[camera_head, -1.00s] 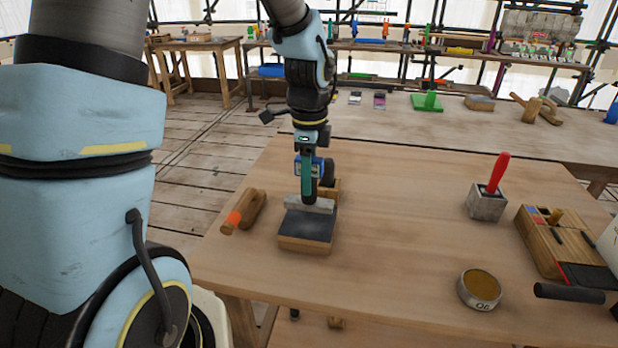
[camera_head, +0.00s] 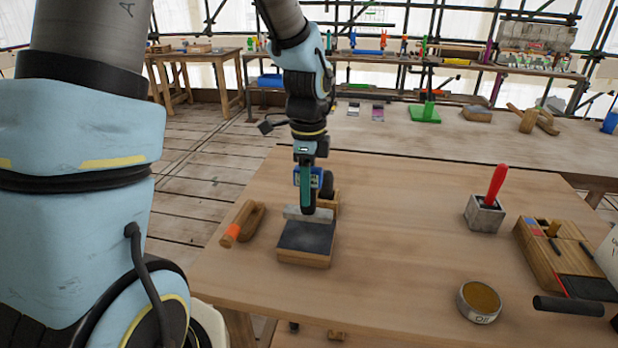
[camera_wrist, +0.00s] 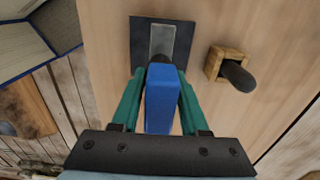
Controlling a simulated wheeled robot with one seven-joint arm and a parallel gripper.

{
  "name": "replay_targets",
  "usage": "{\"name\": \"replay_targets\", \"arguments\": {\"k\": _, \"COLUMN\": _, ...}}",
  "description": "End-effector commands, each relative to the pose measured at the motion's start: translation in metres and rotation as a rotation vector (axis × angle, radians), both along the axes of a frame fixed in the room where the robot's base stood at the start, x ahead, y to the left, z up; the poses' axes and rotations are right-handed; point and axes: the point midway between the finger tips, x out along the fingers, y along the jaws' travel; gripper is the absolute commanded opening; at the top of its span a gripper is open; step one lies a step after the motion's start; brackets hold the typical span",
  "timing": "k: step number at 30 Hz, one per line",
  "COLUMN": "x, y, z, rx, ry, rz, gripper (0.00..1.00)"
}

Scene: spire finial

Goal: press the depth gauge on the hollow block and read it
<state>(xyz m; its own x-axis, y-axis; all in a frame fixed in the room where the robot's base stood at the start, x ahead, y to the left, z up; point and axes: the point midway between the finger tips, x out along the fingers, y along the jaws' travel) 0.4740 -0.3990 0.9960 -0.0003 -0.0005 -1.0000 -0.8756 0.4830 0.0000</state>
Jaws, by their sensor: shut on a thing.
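My gripper (camera_head: 307,212) is shut on a blue tool, which I take for the depth gauge (camera_wrist: 160,100). In the wrist view it sits between two green fingers. A bit of its blue body with a display (camera_head: 298,178) also shows in the head view. Below it is a wooden block with a dark top (camera_head: 305,240), and a pale grey bar (camera_wrist: 162,42) lies across that top. The lower end of the gauge is at or just above the grey bar; I cannot tell whether they touch. No reading is legible. I cannot tell for sure which piece is the hollow block.
A small wooden block with a dark cylinder (camera_wrist: 236,74) stands close behind. An orange-ended wooden tool (camera_head: 243,224) lies left. To the right are a grey cube with a red handle (camera_head: 485,214), a round tin (camera_head: 479,301) and a wooden tool holder (camera_head: 562,255). The middle right is clear.

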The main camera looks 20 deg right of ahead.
Motion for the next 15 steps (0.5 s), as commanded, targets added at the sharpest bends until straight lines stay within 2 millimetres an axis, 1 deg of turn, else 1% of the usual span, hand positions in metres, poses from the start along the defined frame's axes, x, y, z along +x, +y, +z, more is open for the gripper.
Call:
{"name": "replay_targets", "arguments": {"k": 8, "x": 0.0, "y": 0.0, "z": -0.01, "rx": 0.0, "ry": 0.0, "rz": 0.0, "gripper": 0.0}}
{"name": "replay_targets", "arguments": {"k": 15, "x": 0.0, "y": 0.0, "z": -0.026, "rx": 0.0, "ry": 0.0, "rz": -0.001, "gripper": 0.0}}
